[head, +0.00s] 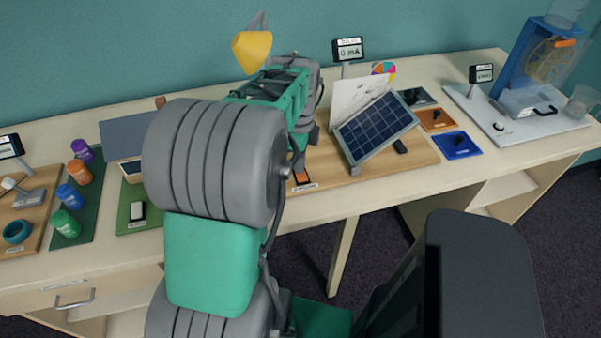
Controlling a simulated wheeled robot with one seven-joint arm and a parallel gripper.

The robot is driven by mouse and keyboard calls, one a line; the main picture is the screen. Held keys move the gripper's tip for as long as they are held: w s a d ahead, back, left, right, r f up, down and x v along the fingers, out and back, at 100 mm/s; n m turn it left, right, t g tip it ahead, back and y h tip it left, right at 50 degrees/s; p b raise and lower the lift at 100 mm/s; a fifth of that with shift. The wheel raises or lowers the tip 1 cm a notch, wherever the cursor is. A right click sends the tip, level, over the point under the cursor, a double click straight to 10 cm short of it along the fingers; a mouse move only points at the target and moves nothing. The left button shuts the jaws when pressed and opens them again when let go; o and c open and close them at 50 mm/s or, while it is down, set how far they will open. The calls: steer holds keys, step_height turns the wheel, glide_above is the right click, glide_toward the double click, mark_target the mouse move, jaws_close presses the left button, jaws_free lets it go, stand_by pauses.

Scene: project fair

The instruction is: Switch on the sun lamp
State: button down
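The sun lamp (252,52) has a yellow shade and stands behind my arm in the head view; its stand is hidden. An orange switch-like part (302,176) with a small label sits at the front left of a wooden board (345,178). I cannot read the label. My gripper (298,166) points down just above this orange part, and I cannot tell whether it touches it. The fingers are too small and covered to show open or shut. A tilted blue solar panel (377,129) stands on the board, and a display (348,50) behind it reads 0 mA.
Orange (437,119) and blue (457,145) plates lie right of the panel. A blue water apparatus (535,55) stands at the far right. Colored jars (68,197) stand at the left. The table's front edge runs below my gripper.

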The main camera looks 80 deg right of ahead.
steer(key=shift+f, duration=0.2)
step_height(320, 180, up, 7)
steer(key=p, duration=0.5)
steer(key=shift+r, duration=0.1)
